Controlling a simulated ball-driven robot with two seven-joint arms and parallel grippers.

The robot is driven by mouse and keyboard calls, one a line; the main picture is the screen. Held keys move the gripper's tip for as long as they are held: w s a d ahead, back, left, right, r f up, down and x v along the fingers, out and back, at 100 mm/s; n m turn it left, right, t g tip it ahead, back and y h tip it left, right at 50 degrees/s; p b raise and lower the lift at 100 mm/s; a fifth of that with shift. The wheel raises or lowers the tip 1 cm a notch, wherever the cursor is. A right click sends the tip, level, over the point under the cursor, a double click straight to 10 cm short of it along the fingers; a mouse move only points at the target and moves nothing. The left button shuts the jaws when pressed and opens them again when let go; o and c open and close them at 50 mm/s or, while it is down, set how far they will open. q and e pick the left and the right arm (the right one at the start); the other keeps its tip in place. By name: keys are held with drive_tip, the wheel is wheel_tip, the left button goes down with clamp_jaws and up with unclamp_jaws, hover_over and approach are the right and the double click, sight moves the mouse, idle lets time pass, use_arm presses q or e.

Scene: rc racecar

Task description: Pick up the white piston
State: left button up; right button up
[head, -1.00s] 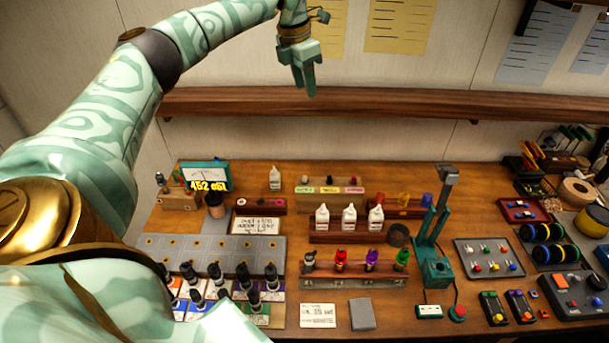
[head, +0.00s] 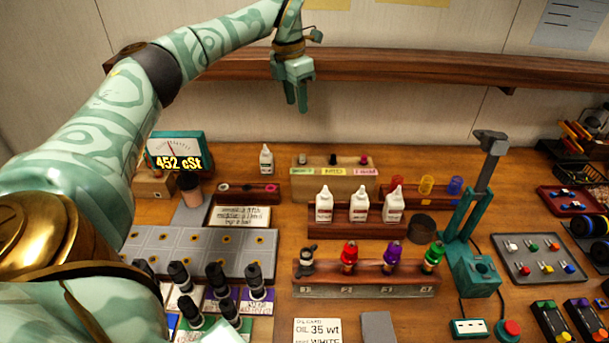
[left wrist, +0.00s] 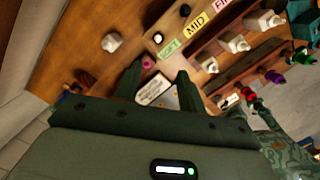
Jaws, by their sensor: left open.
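A small dark-red rack (head: 240,198) at the back left of the bench holds a small white piece (head: 222,187), a black one (head: 247,187) and a pink one (head: 271,187). A wooden block (head: 335,180) with coloured labels also has a small white piece (head: 302,158) on top. The pictures do not name which white piece is the piston. My left gripper (head: 296,104) is open and empty, in the air above the back of the bench. In the left wrist view the open fingers (left wrist: 158,72) point down, with a pink piece (left wrist: 148,62) between them.
White bottles (head: 358,205) stand in a rack at centre, with capped shocks (head: 370,260) in front. A green press (head: 474,250) stands to the right. A viscosity gauge (head: 178,150) stands at the left. A wooden shelf (head: 430,75) runs along the wall behind the gripper.

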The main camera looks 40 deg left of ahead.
use_arm(q)
drive_tip(key=b, duration=0.2)
hover_over(302, 155)
drive_tip(key=f, duration=1)
drive_tip(key=shift+s+f, duration=0.25)
drive_tip(key=shift+f, duration=0.05)
drive_tip(key=f, duration=0.2)
drive_tip(key=f+b, duration=0.1)
drive_tip(key=f, duration=0.1)
drive_tip(key=f+b, duration=0.1)
drive_tip(key=f, duration=0.1)
drive_tip(key=shift+w+f, duration=0.15)
drive_tip(key=shift+w, duration=0.1)
clamp_jaws()
